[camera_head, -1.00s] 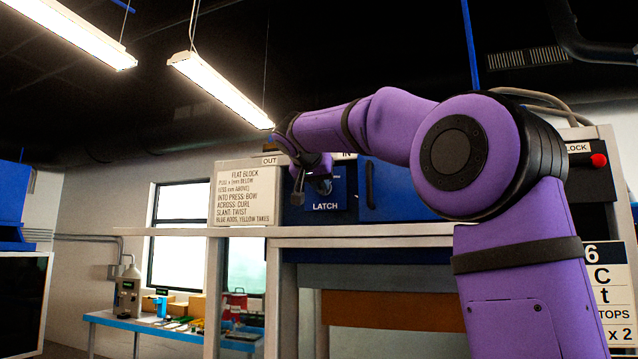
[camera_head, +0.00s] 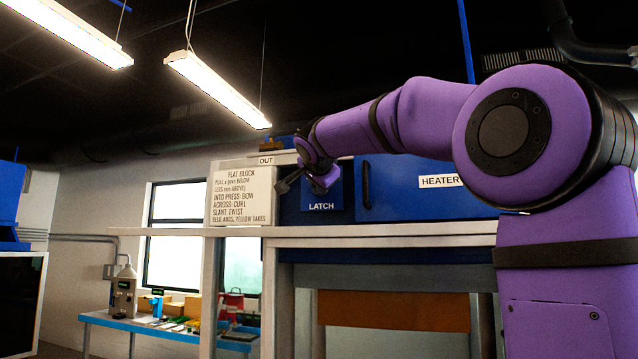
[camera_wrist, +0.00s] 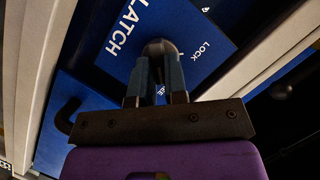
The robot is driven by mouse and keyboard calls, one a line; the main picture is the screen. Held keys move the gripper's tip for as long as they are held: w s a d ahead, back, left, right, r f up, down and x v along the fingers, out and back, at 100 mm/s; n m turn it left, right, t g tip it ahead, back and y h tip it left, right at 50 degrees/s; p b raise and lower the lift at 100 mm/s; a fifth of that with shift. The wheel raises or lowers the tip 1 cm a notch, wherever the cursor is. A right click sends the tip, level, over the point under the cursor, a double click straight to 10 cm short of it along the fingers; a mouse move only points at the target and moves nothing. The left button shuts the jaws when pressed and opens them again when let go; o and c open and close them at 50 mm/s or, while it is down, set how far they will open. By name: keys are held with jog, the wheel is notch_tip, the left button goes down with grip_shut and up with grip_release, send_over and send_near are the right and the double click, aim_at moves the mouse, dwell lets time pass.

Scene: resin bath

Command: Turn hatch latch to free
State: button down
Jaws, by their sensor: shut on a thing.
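The blue latch plate marked LATCH (camera_head: 322,207) is on the front of the raised blue cabinet, left of a door with a dark handle. In the wrist view the plate (camera_wrist: 118,50) shows tilted, with LOCK and a partly covered word ending in EE. A dark rounded latch knob (camera_wrist: 160,46) stands out from it. My gripper (camera_wrist: 161,68) has its two fingers shut on this knob. In the head view my purple wrist covers the knob and most of the fingers. The latch's exact angle is hard to tell.
The blue HEATER door (camera_head: 415,187) with its dark handle is right of the latch. A white instruction sign (camera_head: 240,196) is to the left. A pale ledge (camera_head: 370,230) runs below. A blue bench (camera_head: 160,328) with bottles and boxes stands at the far left.

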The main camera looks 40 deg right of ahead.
jog(key=shift+d+f+m, duration=0.1)
jog(key=shift+f+m, duration=0.05)
jog(key=shift+m, duration=0.15)
dwell(0.4)
jog(key=c, duration=1.1)
grip_release()
jog(key=shift+w, duration=0.15)
jog(key=shift+c, duration=0.2)
jog(key=v, duration=1)
jog(key=shift+s+a, duration=0.2)
jog(key=shift+s, duration=0.15)
